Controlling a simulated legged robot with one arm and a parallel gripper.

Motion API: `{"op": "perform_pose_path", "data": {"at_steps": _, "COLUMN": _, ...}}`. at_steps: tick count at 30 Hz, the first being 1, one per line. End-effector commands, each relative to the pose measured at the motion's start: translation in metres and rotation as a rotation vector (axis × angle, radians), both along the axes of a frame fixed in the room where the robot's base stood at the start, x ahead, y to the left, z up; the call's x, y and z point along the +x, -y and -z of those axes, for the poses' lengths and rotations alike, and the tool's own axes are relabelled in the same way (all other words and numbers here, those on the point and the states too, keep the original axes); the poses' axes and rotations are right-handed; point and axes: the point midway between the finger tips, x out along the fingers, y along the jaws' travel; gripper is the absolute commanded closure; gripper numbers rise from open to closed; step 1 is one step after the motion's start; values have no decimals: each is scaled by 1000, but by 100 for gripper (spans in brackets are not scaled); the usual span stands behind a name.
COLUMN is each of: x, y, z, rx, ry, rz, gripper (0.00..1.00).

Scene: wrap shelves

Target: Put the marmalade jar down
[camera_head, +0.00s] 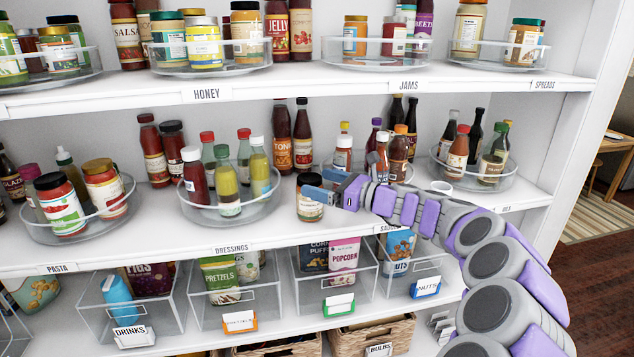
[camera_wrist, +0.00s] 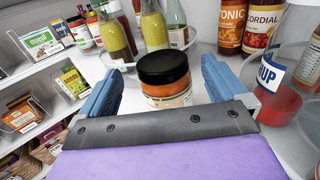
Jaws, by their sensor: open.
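A small jar with a black lid, orange contents and a pale label, which I take for the marmalade jar (camera_head: 310,208), stands upright on the middle shelf (camera_head: 290,228) near its front. My gripper (camera_head: 322,186) reaches in from the right at the jar's lid height. In the wrist view the jar (camera_wrist: 165,82) sits between the two blue fingers of my open gripper (camera_wrist: 162,68). A gap shows on each side of the jar there. The lower part of the jar is hidden behind my gripper's palm in the wrist view.
A clear turntable (camera_head: 233,213) with bottles stands just left of the jar. Another clear turntable (camera_head: 385,178) with sauce bottles is to the right, behind my arm. Tall red-brown bottles (camera_head: 302,135) stand behind. The upper shelf (camera_head: 300,82) lies above; clear bins (camera_head: 322,285) are below.

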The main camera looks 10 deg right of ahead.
Motion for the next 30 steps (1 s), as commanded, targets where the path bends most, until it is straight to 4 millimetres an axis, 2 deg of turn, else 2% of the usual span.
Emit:
{"op": "perform_pose_path", "data": {"at_steps": 9, "x": -43, "y": 49, "z": -2, "rx": 4, "ry": 0, "rz": 1, "gripper": 1}}
{"op": "perform_pose_path", "data": {"at_steps": 15, "x": -60, "y": 71, "z": -1, "rx": 2, "ry": -1, "rz": 3, "gripper": 1}}
{"op": "perform_pose_path", "data": {"at_steps": 26, "x": -68, "y": 77, "z": 1, "rx": 1, "ry": -1, "rz": -1, "gripper": 1}}
{"op": "perform_pose_path", "data": {"at_steps": 28, "x": -69, "y": 73, "z": 0, "rx": -8, "ry": 3, "rz": -10, "gripper": 1}}
{"op": "perform_pose_path", "data": {"at_steps": 30, "x": -75, "y": 57, "z": -4, "rx": -43, "ry": 20, "rz": -44, "gripper": 1}}
